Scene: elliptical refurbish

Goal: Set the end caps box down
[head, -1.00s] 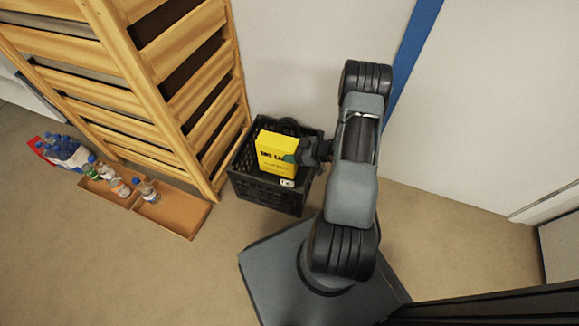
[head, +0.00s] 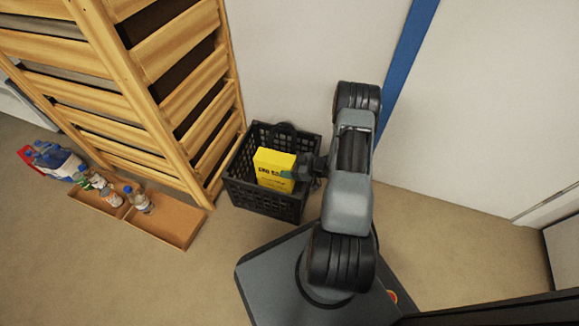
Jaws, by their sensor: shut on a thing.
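The end caps box (head: 272,168) is yellow with dark lettering on its front. It is inside the black crate (head: 262,203), with its upper part showing above the near wall and its lower part hidden by that wall. My gripper (head: 292,174) is shut on the right side of the box. The box looks upright. I cannot tell whether its bottom touches the crate floor.
A wooden slatted rack (head: 165,90) stands close to the crate's left. An orange-brown tray (head: 165,222) with several small bottles lies on the floor, with a pack of blue-capped bottles (head: 52,158) beyond it. A white wall stands behind.

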